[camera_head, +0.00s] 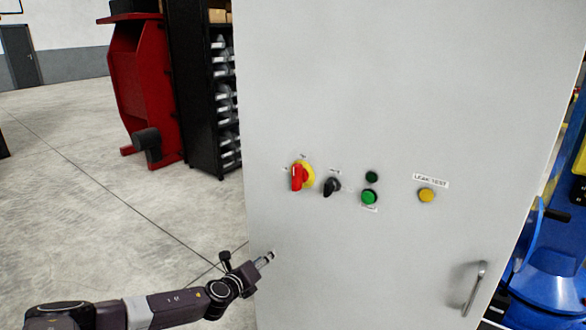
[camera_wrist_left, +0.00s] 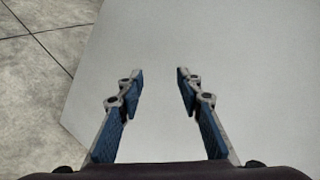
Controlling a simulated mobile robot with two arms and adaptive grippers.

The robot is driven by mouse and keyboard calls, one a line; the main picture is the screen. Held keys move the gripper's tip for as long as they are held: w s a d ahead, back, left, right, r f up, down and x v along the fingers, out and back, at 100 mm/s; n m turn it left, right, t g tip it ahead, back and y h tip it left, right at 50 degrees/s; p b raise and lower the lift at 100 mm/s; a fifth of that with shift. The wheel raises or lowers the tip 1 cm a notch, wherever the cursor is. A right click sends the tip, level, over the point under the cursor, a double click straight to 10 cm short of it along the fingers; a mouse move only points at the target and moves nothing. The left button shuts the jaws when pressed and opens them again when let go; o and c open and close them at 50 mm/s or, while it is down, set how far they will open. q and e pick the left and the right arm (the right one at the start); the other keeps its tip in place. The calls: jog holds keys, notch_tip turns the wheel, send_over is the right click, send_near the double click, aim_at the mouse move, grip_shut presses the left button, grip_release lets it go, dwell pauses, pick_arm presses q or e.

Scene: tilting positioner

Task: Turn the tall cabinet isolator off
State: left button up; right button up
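The tall grey cabinet (camera_head: 390,90) fills the middle of the head view. Its isolator, a red rotary handle (camera_head: 297,177) on a yellow plate (camera_head: 309,175), is on the left part of the door. The red grip looks roughly upright; the small labels around it are too small to read. My left gripper (camera_head: 268,257) is below and left of the isolator, apart from it. In the left wrist view, its two blue-padded fingers (camera_wrist_left: 158,75) are spread with nothing between them, facing the blank cabinet panel (camera_wrist_left: 225,40). My right gripper is not in view.
Right of the isolator are a black selector knob (camera_head: 331,187), a dark green lamp or button (camera_head: 372,176), a green button (camera_head: 369,197) and a yellow button (camera_head: 426,195). A door handle (camera_head: 474,289) protrudes lower right. Open floor (camera_head: 70,180) lies left.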

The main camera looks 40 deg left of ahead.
pick_arm(q)
notch_tip(320, 180, up, 16)
jog(key=w+d+m+t+h+p, duration=0.1)
jog(key=w+d+m+t, duration=0.1)
jog(key=m, duration=0.4)
jog(key=m+t+h+p, duration=0.2)
jog(key=m+h, duration=0.1)
jog(key=m, duration=0.3)
send_near(294, 176)
jog(key=w, duration=0.2)
jog(key=w+p, duration=0.1)
jog(key=w, duration=0.2)
jog(key=w+p, duration=0.1)
jog(key=w, duration=0.2)
jog(key=shift+r, duration=0.2)
jog(key=shift+w+f+p, duration=0.2)
jog(key=shift+w+p, duration=0.15)
jog(key=shift+w, duration=0.5)
jog(key=shift+c, duration=0.6)
grip_shut()
